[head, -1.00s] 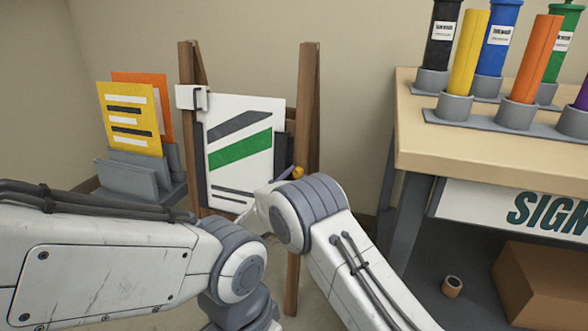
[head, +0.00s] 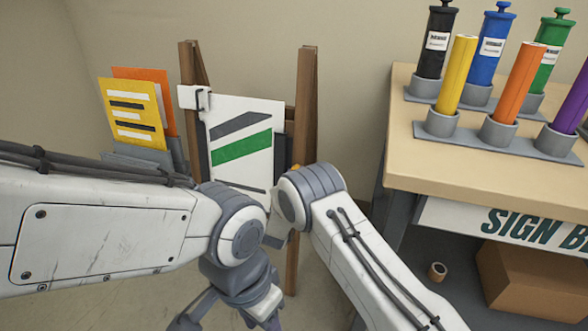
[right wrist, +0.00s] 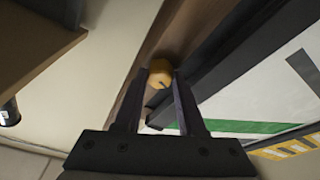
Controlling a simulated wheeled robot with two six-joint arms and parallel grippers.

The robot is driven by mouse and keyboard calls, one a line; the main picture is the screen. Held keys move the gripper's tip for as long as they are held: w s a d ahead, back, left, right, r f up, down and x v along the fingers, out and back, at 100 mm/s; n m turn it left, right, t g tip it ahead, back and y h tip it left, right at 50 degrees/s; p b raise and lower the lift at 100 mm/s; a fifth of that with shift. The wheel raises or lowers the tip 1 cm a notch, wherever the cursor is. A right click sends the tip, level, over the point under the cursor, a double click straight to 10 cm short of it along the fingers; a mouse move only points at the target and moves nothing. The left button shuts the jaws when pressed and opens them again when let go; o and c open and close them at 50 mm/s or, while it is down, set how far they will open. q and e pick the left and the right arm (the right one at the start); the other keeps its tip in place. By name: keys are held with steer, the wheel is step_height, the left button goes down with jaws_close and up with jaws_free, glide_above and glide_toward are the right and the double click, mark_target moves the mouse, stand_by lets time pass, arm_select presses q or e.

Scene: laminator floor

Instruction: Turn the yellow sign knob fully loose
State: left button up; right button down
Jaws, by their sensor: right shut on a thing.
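The yellow knob (right wrist: 160,70) sits at the side of the sign, beside the wooden easel upright. In the right wrist view my right gripper (right wrist: 160,84) has its two fingers on either side of the knob, shut on it. In the head view only a sliver of the knob (head: 296,167) shows above my right wrist, and the fingers are hidden. The sign (head: 240,155) is a white board with dark and green stripes, on the wooden easel (head: 305,90). My left arm crosses the lower left.
A workbench (head: 400,165) with coloured tubes in grey holders stands at the right. A cardboard box (head: 525,280) and a small roll (head: 437,271) lie below it. A rack (head: 125,155) with yellow and orange sheets is left of the easel.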

steer(key=shift+s+n+y+p, duration=0.1)
steer(key=shift+n+y+p, duration=0.4)
steer(key=shift+n, duration=0.7)
steer(key=shift+n+y+p, duration=0.3)
steer(key=shift+n+p, duration=0.3)
steer(key=shift+n, duration=0.6)
steer(key=c, duration=0.5)
jaws_free()
steer(key=s+a+p, duration=0.1)
steer(key=s+p, duration=0.1)
steer(key=s, duration=0.8)
steer(key=shift+s+a+f, duration=0.15)
steer(key=shift+a+f, duration=0.05)
